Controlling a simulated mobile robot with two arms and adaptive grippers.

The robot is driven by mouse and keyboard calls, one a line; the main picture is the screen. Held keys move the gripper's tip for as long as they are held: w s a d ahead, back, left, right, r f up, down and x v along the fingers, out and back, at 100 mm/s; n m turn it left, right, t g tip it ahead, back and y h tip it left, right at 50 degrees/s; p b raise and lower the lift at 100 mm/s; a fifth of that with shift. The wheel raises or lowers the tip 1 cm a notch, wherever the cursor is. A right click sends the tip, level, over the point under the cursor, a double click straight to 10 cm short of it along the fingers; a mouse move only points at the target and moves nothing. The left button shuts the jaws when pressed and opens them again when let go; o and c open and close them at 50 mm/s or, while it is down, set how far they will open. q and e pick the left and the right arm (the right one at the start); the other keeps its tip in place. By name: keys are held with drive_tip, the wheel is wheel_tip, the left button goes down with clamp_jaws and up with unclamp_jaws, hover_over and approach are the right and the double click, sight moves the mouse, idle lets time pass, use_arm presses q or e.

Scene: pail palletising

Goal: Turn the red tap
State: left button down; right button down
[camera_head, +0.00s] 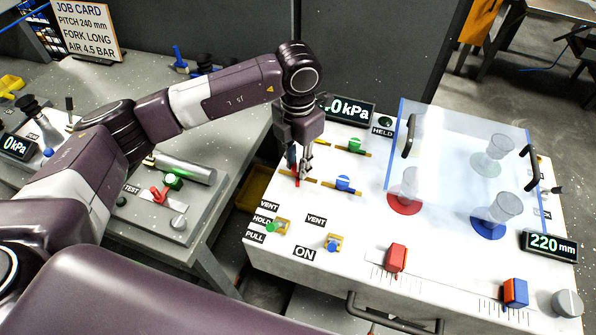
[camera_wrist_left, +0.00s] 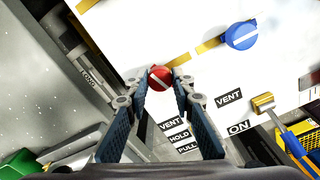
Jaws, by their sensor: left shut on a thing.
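The red tap (camera_head: 297,182) sits on a brass pipe at the left edge of the white panel (camera_head: 370,245). In the head view my gripper hides most of it. In the left wrist view the red tap (camera_wrist_left: 160,78) shows as a round red knob with a pale bar across it. My left gripper (camera_head: 303,168) reaches down onto it from above. In the left wrist view the fingertips of my left gripper (camera_wrist_left: 158,85) are on either side of the knob, shut on it. My right gripper is in neither view.
A blue tap (camera_head: 343,183) and a green tap (camera_head: 354,145) stand close to the right of and behind the red one. A clear cover (camera_head: 450,150) with black handles stands farther right. A grey table (camera_head: 225,135) lies left, across a gap.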

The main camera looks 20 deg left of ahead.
sight(298, 167)
use_arm(q)
drive_tip(key=m+b, duration=0.2)
drive_tip(key=shift+f+m+b, duration=0.15)
drive_tip(key=shift+m+b, duration=0.15)
drive_tip(key=shift+b, duration=0.05)
drive_tip(key=shift+m+b, duration=0.5)
drive_tip(key=c, duration=1.7)
unclamp_jaws()
drive_tip(key=shift+c, duration=0.2)
drive_tip(key=shift+o, duration=0.4)
drive_tip(key=shift+r, duration=0.25)
wheel_tip(298, 167, up, 12)
